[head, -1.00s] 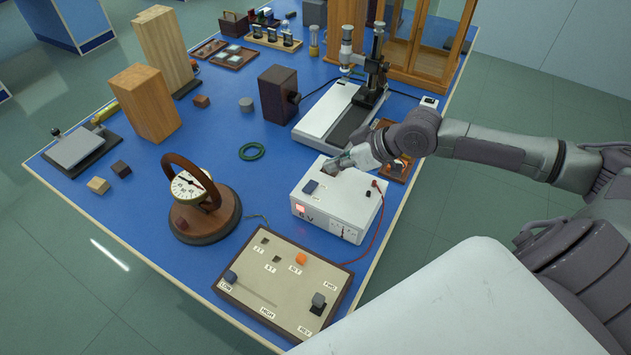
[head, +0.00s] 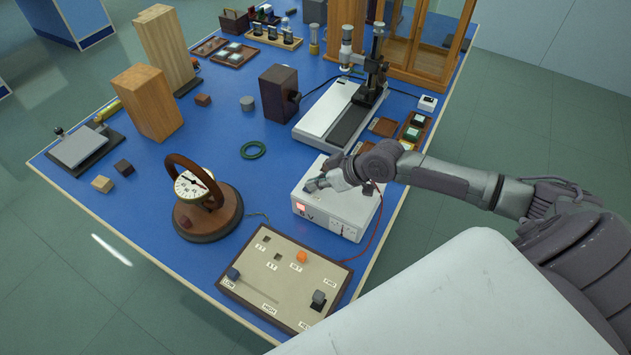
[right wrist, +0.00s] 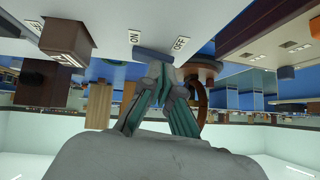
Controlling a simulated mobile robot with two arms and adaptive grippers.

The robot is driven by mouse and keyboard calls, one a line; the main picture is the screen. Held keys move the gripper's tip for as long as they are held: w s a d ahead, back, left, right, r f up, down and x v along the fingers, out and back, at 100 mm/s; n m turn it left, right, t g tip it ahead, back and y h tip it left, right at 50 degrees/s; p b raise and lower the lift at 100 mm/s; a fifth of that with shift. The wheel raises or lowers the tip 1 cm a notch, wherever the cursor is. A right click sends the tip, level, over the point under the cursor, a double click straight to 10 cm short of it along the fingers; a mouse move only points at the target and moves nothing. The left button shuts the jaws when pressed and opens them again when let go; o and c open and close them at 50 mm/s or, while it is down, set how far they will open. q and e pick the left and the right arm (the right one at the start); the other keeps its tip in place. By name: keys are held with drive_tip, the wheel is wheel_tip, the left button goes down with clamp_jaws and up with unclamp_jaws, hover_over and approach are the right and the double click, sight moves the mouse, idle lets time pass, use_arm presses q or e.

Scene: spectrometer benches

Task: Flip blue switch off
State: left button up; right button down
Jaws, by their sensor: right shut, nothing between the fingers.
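The blue switch (right wrist: 152,54) sits between the ON and OFF labels on the white power box in the right wrist view. The white box (head: 350,208) has a lit red display on its front in the head view. My right gripper (head: 313,186) is shut and empty over the box's top left part, hiding most of the switch there. In the right wrist view my right gripper's fingertips (right wrist: 162,70) are close together right at the switch; I cannot tell whether they touch it. My left gripper is not in view.
A control panel (head: 258,258) with levers and an orange button lies in front of the box. A round dial gauge (head: 213,225) on a wooden base stands to the left. A red wire (head: 378,225) runs along the box's right side. A microscope stand (head: 315,125) is behind.

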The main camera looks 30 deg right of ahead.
drive_tip(key=shift+s+a+f, duration=0.1)
drive_tip(key=shift+s+f, duration=0.1)
drive_tip(key=shift+f, duration=0.05)
drive_tip(key=shift+w+d+b, duration=0.3)
drive_tip(key=shift+d+b, duration=0.15)
drive_tip(key=shift+w+d+r, duration=0.1)
drive_tip(key=shift+w+d, duration=0.1)
drive_tip(key=shift+d, duration=0.1)
